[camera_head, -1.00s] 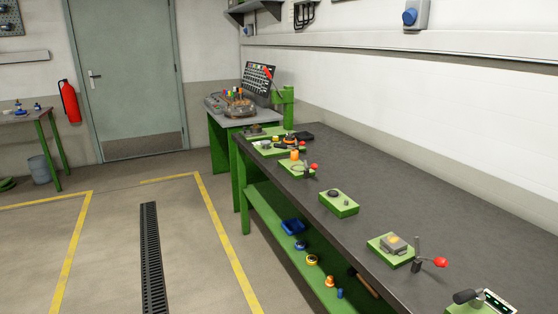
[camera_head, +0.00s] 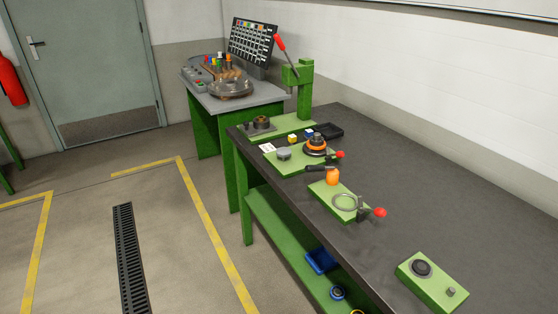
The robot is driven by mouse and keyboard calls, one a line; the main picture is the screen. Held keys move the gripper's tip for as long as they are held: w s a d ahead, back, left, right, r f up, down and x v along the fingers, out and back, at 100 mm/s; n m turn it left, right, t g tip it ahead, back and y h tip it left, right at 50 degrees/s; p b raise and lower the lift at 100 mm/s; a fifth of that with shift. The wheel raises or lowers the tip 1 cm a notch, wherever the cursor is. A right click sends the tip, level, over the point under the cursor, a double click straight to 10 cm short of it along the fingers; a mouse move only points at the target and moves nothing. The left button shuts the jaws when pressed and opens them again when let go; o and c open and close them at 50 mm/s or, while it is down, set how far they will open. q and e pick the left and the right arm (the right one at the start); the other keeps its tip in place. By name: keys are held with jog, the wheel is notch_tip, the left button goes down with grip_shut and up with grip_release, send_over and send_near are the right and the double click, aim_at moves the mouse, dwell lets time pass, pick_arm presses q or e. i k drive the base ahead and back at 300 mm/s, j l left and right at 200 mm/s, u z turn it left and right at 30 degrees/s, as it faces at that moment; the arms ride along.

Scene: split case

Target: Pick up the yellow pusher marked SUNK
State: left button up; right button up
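More small coloured pieces, some yellowish, stand on a fixture (camera_head: 228,75) on the grey table behind. Neither of my grippers is in view.
Green fixture plates line the bench: one with an orange-black ring (camera_head: 315,146), one with a red-knobbed clamp (camera_head: 380,212), one with a dark button (camera_head: 422,268). A green press (camera_head: 298,85) stands at the far end. The floor left of the bench is clear.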

aim_at(292, 138)
jog(key=i+j+z, duration=0.15)
jog(key=j, duration=0.25)
jog(key=i+j+z, duration=0.1)
jog(key=j, duration=0.35)
jog(key=i+j+z, duration=0.15)
jog(key=j, duration=0.3)
jog(key=j+z, duration=0.1)
jog(key=j, duration=0.35)
jog(key=i+j+z, duration=0.35)
jog(key=i, duration=0.4)
jog(key=i+j+z, duration=0.3)
jog(key=i+j, duration=0.25)
jog(key=i, duration=0.15)
jog(key=i+j+z, duration=0.35)
jog(key=i+j, duration=0.3)
